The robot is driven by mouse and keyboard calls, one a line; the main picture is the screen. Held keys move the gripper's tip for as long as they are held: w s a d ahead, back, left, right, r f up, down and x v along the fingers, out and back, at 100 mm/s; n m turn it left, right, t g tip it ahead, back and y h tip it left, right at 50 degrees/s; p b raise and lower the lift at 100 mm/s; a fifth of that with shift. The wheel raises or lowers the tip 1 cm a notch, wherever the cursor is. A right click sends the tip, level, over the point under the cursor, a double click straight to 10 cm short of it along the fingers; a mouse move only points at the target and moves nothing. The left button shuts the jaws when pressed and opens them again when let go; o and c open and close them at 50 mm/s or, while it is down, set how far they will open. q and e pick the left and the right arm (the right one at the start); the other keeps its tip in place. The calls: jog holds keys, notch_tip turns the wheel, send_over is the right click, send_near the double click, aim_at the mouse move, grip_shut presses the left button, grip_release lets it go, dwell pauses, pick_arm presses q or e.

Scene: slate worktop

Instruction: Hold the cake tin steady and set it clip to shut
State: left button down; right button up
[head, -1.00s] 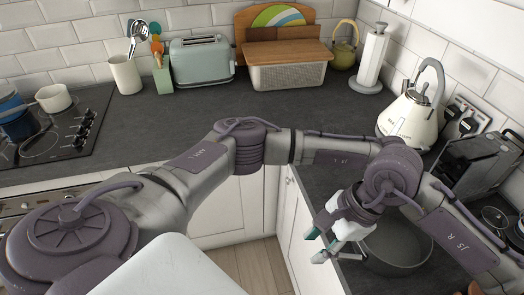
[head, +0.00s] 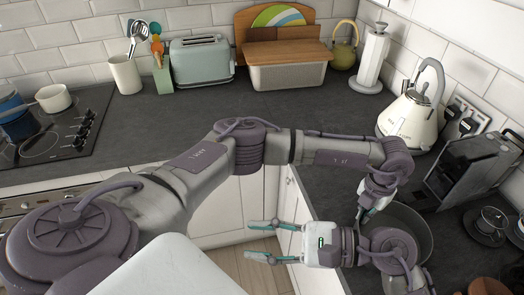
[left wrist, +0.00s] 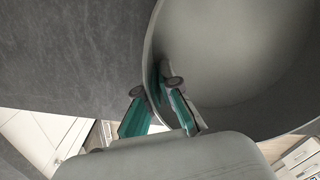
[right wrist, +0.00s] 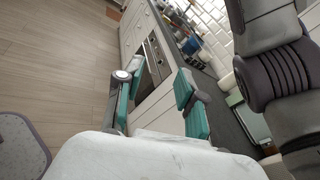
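The cake tin (head: 422,232), round, grey and open-topped, stands on the right-hand worktop. My arms cover part of it in the head view. In the left wrist view its inside (left wrist: 235,60) fills the upper right. My left gripper (head: 366,207) is at its near-left rim. Its fingers (left wrist: 152,92) are close together on either side of the tin wall, one inside and one outside, shut on it. My right gripper (head: 262,239) is open and empty, left of the tin, out over the floor. Its spread fingers (right wrist: 156,95) show nothing between them. The clip cannot be made out.
A cream kettle (head: 410,115) and a dark appliance (head: 470,170) stand behind the tin. Cups and saucers (head: 488,225) lie to its right. The worktop's front edge runs just left of the tin. The back worktop (head: 290,115) has free room.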

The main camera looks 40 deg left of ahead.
dwell(0.7)
jog(key=w+d+f+m+t+h, duration=0.35)
jog(key=w+d+t+h, duration=0.45)
jog(key=w+d+h, duration=0.55)
jog(key=shift+m+h, duration=0.25)
jog(key=shift+m, duration=0.1)
jog(key=f, duration=0.3)
jog(key=w+a+f, duration=0.1)
jog(key=f, duration=0.3)
jog(key=a+f, duration=0.1)
jog(key=f, duration=0.2)
jog(key=shift+w+f, duration=0.15)
jog(key=shift+f, duration=0.2)
jog(key=shift+c, duration=0.3)
grip_shut()
